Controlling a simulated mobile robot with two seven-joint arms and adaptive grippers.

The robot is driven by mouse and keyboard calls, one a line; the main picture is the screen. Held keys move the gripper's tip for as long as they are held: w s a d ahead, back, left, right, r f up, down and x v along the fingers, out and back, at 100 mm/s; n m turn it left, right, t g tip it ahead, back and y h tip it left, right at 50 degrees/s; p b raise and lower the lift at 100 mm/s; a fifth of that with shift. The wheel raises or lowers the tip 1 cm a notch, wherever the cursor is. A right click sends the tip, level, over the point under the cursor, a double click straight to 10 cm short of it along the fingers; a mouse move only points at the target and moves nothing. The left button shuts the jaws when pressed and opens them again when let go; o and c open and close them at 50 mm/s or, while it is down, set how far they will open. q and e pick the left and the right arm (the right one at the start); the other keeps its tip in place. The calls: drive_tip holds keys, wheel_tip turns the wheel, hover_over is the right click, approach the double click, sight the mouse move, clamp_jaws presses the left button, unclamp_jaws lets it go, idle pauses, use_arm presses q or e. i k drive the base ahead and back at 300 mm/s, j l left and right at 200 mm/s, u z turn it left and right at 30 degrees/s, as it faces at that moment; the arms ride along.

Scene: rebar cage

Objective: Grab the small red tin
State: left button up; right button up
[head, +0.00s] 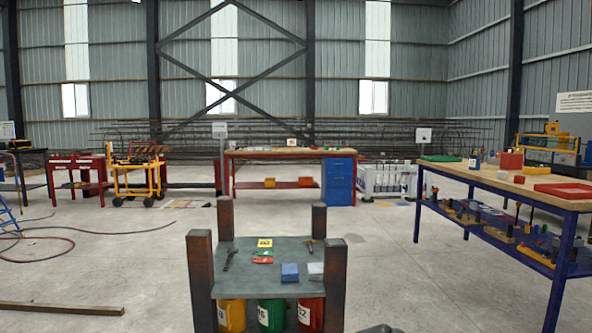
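I cannot single out a small red tin for certain. A red box-shaped thing (511,160) stands on the wooden-topped bench at the right, with a smaller red thing (519,179) nearer the front. Both are too small to identify. A red container (311,313) with a white number stands under the low table in front of me, partly hidden. Neither of my grippers shows in the head view. A dark rounded shape at the bottom edge is too cut off to identify.
The low table (240,279) has rusty corner posts that rise above its top. Tools, cards and blue and grey blocks lie on it. The right bench (470,176) also holds a red tray (565,190). Hoses (60,232) and a beam (60,309) lie at left. Open floor surrounds the table.

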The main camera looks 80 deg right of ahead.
sight(518, 179)
drive_tip(key=z, duration=3.85)
drive_tip(key=i+z, duration=0.2)
drive_tip(key=i+u, duration=0.1)
drive_tip(key=i, duration=0.8)
drive_tip(key=i+l+u, duration=0.15)
drive_tip(key=i, duration=0.75)
drive_tip(key=i+u, duration=0.3)
drive_tip(key=i, duration=0.55)
drive_tip(key=i+l+u, duration=0.15)
drive_tip(key=i+u, duration=0.15)
drive_tip(key=i, duration=0.5)
drive_tip(key=i+u, duration=0.25)
drive_tip(key=i, duration=0.6)
drive_tip(key=i+l+u, duration=0.15)
drive_tip(key=i+u, duration=0.15)
drive_tip(key=i, duration=0.55)
